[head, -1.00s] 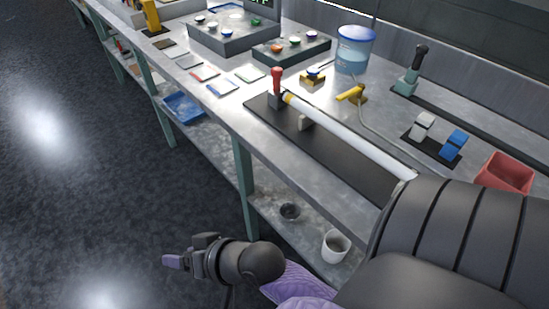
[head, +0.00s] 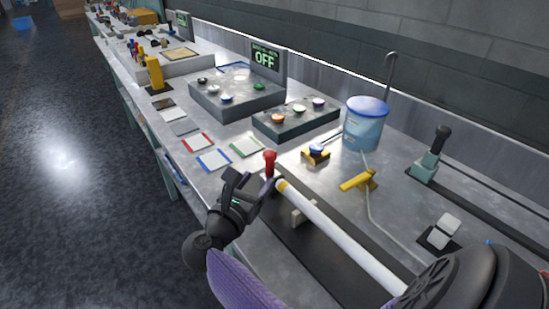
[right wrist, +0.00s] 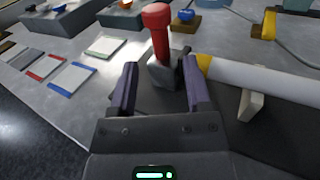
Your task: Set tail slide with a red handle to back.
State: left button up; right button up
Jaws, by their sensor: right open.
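My left gripper is not in view.
A small cream support (head: 303,212) stands under the tube. A yellow lever (head: 358,180), a blue-lidded tub (head: 367,124) and a teal slide with a black handle (head: 430,155) stand behind. Button boxes (head: 235,97) and colour-framed cards (head: 213,160) lie farther left. A display reads OFF (head: 265,59).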

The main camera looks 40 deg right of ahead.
aim_at(268, 168)
jog(key=x, duration=0.5)
jog(key=shift+w+d, duration=0.1)
jog(key=shift+d, duration=0.15)
jog(key=shift+w+d, duration=0.15)
jog(key=shift+d, duration=0.3)
jog(key=c, duration=0.6)
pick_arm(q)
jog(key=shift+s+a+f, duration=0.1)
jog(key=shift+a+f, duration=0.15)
pick_arm(e)
grip_shut()
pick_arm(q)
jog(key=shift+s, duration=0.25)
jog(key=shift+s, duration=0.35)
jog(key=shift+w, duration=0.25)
